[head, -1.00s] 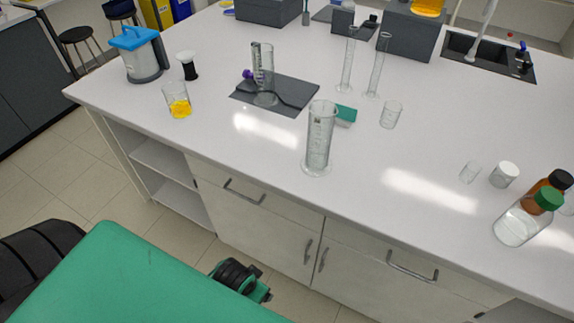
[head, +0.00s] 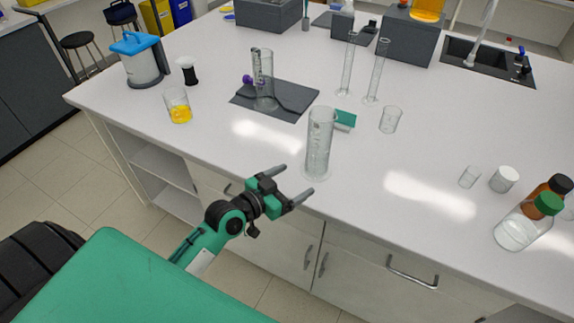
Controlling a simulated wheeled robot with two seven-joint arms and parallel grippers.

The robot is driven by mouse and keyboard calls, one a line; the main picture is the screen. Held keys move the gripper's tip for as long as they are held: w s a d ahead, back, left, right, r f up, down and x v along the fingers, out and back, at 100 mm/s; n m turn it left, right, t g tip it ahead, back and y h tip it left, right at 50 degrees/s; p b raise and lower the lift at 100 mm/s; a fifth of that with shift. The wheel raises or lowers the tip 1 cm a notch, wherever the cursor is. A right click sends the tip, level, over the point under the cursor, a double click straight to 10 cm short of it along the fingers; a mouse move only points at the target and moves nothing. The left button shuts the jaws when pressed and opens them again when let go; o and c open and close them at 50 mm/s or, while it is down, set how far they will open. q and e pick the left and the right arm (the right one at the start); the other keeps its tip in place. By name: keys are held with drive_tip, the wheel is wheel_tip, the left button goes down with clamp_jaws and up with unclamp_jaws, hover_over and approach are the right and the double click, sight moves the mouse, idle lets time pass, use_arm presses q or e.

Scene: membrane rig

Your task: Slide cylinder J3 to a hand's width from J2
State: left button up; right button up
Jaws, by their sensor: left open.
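A wide clear measuring cylinder (head: 319,145) stands upright near the bench's front edge. Two slim clear cylinders, a left one (head: 347,65) and a right one (head: 376,72), stand close together farther back. Another clear cylinder (head: 264,82) stands on a dark mat (head: 292,97) to the left. I cannot read any labels, so which is J2 or J3 does not show. My left gripper (head: 296,182) is open and empty in front of the bench edge, its fingers pointing toward the wide cylinder, apart from it. My right gripper is out of view.
A teal block (head: 344,120) lies just behind the wide cylinder, with a small beaker (head: 390,119) to its right. A beaker of yellow liquid (head: 178,106) stands at left. Bottles (head: 517,227) and a white-lidded jar (head: 504,179) stand at right. The bench's front middle-right is clear.

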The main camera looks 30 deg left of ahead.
sight(319, 142)
use_arm(q)
drive_tip(key=w+r+p, duration=0.1)
drive_tip(key=w, duration=0.3)
drive_tip(key=w+d+t+p, duration=0.1)
drive_tip(key=w, duration=0.4)
drive_tip(key=w+d+r+t+p, duration=0.1)
drive_tip(key=w, duration=0.4)
drive_tip(key=shift+r+n, duration=0.3)
drive_tip(key=shift+r, duration=0.05)
drive_tip(key=shift+x, duration=0.8)
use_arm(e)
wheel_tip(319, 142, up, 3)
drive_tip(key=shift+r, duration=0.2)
use_arm(q)
drive_tip(key=shift+f, duration=0.1)
drive_tip(key=c, duration=1.3)
drive_tip(key=w+a+b, duration=0.1)
drive_tip(key=w+a, duration=0.1)
drive_tip(key=w+a+b, duration=0.2)
drive_tip(key=shift+a, duration=0.35)
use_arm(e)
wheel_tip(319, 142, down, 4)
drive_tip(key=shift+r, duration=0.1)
